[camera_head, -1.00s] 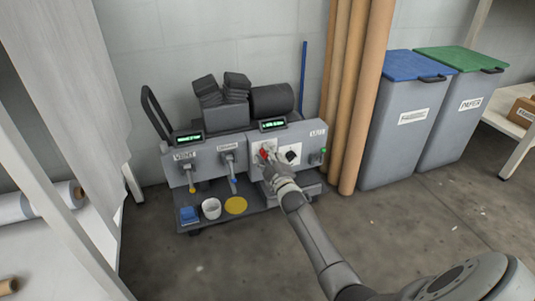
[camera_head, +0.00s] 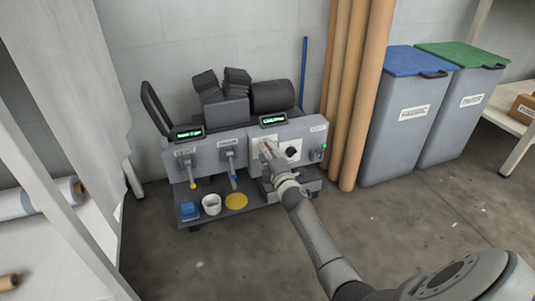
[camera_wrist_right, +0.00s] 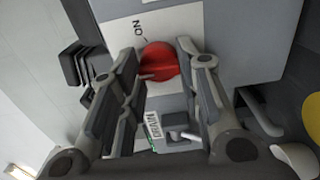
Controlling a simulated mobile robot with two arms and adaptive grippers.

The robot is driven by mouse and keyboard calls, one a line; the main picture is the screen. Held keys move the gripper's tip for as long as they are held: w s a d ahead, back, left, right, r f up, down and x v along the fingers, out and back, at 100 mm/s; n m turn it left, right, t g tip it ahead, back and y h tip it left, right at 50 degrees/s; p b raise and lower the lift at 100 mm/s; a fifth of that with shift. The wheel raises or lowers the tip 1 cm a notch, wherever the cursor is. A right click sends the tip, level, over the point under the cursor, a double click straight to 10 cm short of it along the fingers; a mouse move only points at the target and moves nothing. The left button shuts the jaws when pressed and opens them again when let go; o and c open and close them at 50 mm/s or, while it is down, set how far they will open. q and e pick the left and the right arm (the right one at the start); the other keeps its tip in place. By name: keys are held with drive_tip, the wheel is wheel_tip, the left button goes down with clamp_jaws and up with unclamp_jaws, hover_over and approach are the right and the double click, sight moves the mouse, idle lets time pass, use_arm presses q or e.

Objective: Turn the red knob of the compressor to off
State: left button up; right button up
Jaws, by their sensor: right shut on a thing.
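The compressor (camera_head: 207,148) is a grey cart with a panel and levers against the wall. Its red knob (camera_wrist_right: 158,62) is round and sits on a white plate in the right wrist view. My right gripper (camera_wrist_right: 160,58) is shut on the knob, one finger on each side. In the head view my right gripper (camera_head: 267,152) reaches the panel and hides the knob. I cannot tell the knob's exact setting. My left gripper is not in view.
Levers hang to the left. A white cup (camera_head: 211,209) stands on the lower shelf. Cardboard tubes (camera_head: 352,90) and bins (camera_head: 408,120) stand right. The front floor is clear.

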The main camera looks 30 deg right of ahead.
drive_tip(key=shift+f, duration=0.1)
drive_tip(key=o, duration=1)
drive_tip(key=v, duration=0.7)
drive_tip(key=shift+s+a, duration=0.1)
drive_tip(key=shift+s, duration=0.2)
drive_tip(key=shift+a, duration=0.1)
